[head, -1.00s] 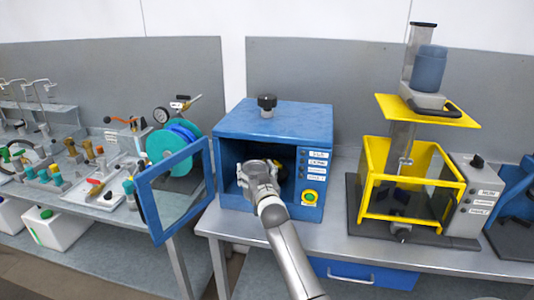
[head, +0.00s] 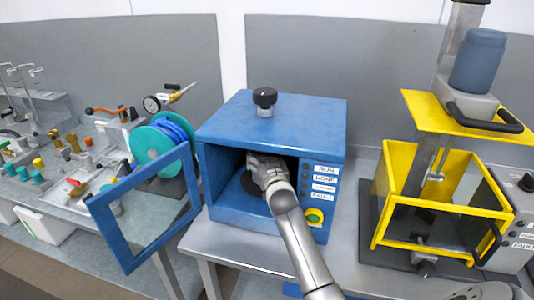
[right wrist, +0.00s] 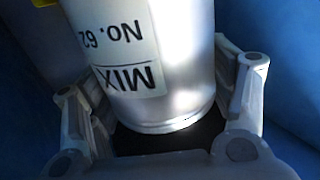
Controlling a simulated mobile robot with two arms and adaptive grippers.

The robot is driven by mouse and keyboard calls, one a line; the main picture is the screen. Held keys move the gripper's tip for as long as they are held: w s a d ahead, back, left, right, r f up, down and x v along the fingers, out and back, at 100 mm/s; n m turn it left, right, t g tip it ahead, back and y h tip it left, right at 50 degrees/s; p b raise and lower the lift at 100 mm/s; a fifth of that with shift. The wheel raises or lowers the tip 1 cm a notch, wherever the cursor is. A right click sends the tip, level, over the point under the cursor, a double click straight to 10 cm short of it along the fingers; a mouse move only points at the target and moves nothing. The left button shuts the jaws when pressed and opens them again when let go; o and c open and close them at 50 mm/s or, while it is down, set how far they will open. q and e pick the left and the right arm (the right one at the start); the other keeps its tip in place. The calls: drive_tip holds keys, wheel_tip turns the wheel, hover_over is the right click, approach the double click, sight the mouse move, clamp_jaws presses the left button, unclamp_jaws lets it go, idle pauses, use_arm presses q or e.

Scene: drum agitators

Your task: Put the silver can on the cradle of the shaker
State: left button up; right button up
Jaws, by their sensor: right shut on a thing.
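The silver can (right wrist: 180,50) fills the middle of the right wrist view, with a white label reading "MIX No. 62" upside down. My right gripper (head: 266,168) is inside the open blue shaker cabinet (head: 272,122); its fingers (right wrist: 160,100) stand on both sides of the can and are shut on it. In the head view the can is hidden behind the gripper and wrist. A dark round part (head: 249,183) shows inside the cabinet beside the gripper; I cannot tell whether it is the cradle or whether the can touches it. My left gripper is not in view.
The cabinet's framed door (head: 150,205) stands open to the left. Its control panel (head: 318,188) is right of the opening. A teal reel (head: 150,150) and small fittings are at left.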

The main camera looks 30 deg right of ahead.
drive_tip(key=shift+d+f, duration=0.1)
drive_tip(key=shift+f, duration=0.15)
drive_tip(key=o, duration=1.8)
drive_tip(key=shift+s+a+r, duration=0.4)
drive_tip(key=shift+s+a, duration=0.15)
drive_tip(key=shift+o, duration=0.6)
drive_tip(key=shift+a+r, duration=0.1)
drive_tip(key=shift+w, duration=0.1)
drive_tip(key=shift+w+d+f, duration=0.15)
drive_tip(key=shift+d+f, duration=0.1)
drive_tip(key=shift+d, duration=0.05)
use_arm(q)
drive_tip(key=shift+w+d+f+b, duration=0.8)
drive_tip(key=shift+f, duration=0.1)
use_arm(e)
drive_tip(key=v, duration=0.7)
drive_tip(key=shift+s+a, duration=0.2)
drive_tip(key=shift+s, duration=0.15)
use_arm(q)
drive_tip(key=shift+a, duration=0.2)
use_arm(e)
drive_tip(key=shift+r, duration=0.1)
